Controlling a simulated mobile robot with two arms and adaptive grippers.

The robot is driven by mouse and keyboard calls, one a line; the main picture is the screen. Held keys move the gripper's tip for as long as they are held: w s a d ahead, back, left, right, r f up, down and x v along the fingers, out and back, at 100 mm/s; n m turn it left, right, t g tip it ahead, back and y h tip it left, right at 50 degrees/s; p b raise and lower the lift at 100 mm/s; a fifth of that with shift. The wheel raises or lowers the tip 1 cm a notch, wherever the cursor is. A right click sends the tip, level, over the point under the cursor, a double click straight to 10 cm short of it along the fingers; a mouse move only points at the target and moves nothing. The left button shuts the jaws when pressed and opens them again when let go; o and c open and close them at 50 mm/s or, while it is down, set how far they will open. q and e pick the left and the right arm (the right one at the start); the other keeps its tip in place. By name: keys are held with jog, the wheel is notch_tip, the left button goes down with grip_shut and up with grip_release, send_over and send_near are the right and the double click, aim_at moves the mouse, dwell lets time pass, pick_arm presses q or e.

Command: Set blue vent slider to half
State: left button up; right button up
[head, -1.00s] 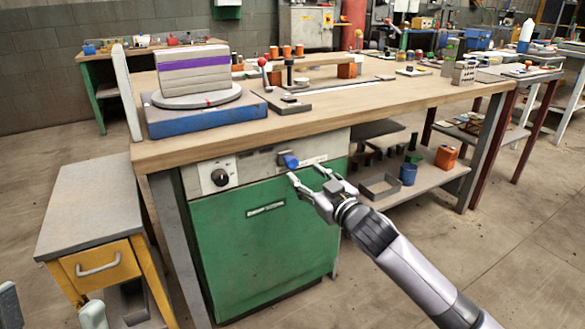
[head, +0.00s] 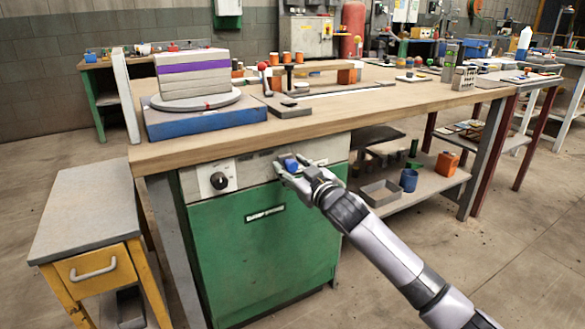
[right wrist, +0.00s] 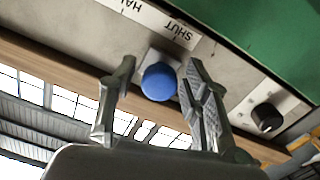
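The blue vent slider knob (head: 290,164) sits on the grey front panel above the green cabinet door, under the table top. In the right wrist view the blue knob (right wrist: 159,82) is round and lies between my open fingers. A label strip (right wrist: 165,20) beside it reads "SHUT" near the knob, with "HA" further along, cut off by the frame edge. My right gripper (head: 284,171) is at the panel, also seen in the right wrist view (right wrist: 155,95). A gap shows between each finger and the knob. My left gripper is out of view.
A black dial (head: 219,181) is on the same panel, left of the slider. The wooden table top (head: 350,108) overhangs the panel. The green cabinet door (head: 262,250) is below. A yellow drawer stand (head: 85,215) is at the left.

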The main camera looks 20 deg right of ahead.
grip_shut()
dwell(0.3)
dwell(0.3)
